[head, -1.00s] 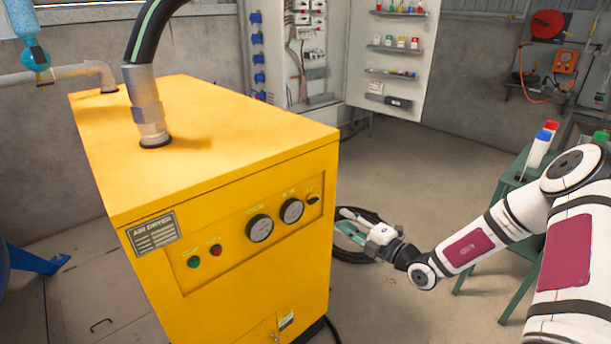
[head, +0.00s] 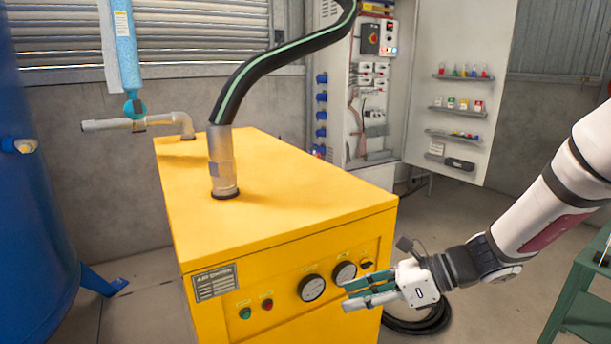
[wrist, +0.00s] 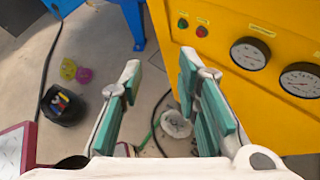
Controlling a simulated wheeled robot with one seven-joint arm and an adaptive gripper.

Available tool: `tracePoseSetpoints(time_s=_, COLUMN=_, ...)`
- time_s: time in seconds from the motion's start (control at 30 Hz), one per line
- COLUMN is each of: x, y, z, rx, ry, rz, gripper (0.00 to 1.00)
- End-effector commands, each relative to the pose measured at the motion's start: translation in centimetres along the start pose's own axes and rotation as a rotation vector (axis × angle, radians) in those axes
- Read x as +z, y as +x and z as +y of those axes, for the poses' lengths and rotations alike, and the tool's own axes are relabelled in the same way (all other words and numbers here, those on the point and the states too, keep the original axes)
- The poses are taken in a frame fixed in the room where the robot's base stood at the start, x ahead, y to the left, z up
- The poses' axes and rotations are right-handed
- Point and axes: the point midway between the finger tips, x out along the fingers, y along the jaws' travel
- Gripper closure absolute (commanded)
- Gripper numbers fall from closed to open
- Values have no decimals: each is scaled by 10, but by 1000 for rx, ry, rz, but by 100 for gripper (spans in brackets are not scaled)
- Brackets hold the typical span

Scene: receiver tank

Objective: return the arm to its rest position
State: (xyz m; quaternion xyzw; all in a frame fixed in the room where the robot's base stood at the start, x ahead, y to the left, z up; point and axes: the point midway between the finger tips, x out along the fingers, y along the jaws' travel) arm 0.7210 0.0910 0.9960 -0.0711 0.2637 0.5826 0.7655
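My arm comes in from the right in the head view, with its white forearm bent down toward the front of the yellow air dryer. My gripper (head: 372,290) is in front of the dryer's gauge panel, near the lower right of its front face.
The yellow air dryer (head: 290,205) stands close to the gripper, with a black hose (head: 232,90) rising from its top. A green table (head: 585,290) is at the right. A blue tank (head: 35,200) stands left. The wrist view shows a black bucket (wrist: 63,106) on the floor.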

Motion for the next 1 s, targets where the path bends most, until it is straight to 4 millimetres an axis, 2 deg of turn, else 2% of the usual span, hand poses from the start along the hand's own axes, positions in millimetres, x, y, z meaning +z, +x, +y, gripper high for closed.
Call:
tracePoseSetpoints(time_s=0.03, x=6, y=-4, z=15, rx=14, ry=-88, rz=51, gripper=70)
tracePoseSetpoints(time_s=0.2, x=11, y=-18, z=58, rx=74, ry=-369, rz=209, gripper=70)
tracePoseSetpoints(time_s=0.5, x=15, y=-56, z=123, rx=193, ry=-852, rz=469, gripper=70)
tracePoseSetpoints(time_s=0.7, x=15, y=-88, z=159, rx=276, ry=-1158, rz=633, gripper=70)
tracePoseSetpoints(time_s=1.0, x=15, y=-143, z=203, rx=409, ry=-1590, rz=874, gripper=70)
